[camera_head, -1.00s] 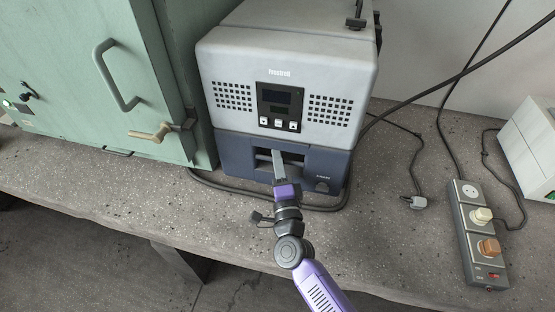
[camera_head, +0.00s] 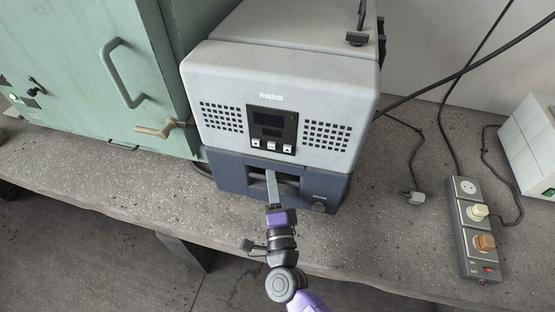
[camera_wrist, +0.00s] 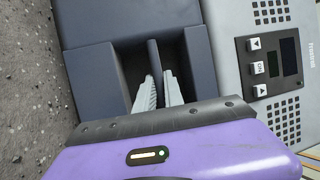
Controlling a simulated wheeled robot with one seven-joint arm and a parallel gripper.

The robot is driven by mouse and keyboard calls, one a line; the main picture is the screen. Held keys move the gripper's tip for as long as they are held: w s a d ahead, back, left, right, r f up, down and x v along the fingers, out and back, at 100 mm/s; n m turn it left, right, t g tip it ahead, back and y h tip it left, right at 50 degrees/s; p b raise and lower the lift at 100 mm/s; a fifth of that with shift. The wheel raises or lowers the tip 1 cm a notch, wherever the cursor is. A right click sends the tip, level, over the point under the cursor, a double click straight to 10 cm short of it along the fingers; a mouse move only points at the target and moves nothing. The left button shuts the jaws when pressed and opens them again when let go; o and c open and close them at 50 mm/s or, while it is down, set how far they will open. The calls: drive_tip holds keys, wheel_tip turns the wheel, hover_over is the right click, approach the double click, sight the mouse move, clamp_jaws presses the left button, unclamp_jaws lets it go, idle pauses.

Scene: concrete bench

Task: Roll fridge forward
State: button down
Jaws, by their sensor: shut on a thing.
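The fridge (camera_head: 225,78) is a light grey box with a dark blue-grey base, a small display and vent holes, standing on the concrete bench. It also shows turned sideways in the wrist view (camera_wrist: 222,45). Its base has a recess with a dark handle bar (camera_wrist: 153,58) across it. My gripper (camera_head: 270,178) reaches into this recess from the front. In the wrist view its ridged fingers (camera_wrist: 159,90) are closed around the bar. The fridge's underside is hidden.
A green cabinet (camera_head: 80,75) stands close on the left. A power strip (camera_head: 473,230) with plugs lies to the right, with a loose plug (camera_head: 416,197) and cables nearby. The bench (camera_head: 130,200) has a narrow clear strip in front of the fridge.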

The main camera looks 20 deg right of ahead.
drive_tip(key=s+a, duration=0.5)
drive_tip(key=s, duration=0.1)
drive_tip(key=shift+s+p, duration=0.15)
drive_tip(key=shift+p, duration=0.2)
drive_tip(key=shift+a, duration=0.1)
drive_tip(key=c, duration=1.7)
unclamp_jaws()
drive_tip(key=shift+r, duration=0.1)
drive_tip(key=b+v, duration=0.1)
drive_tip(key=v, duration=0.6)
drive_tip(key=shift+s, duration=0.35)
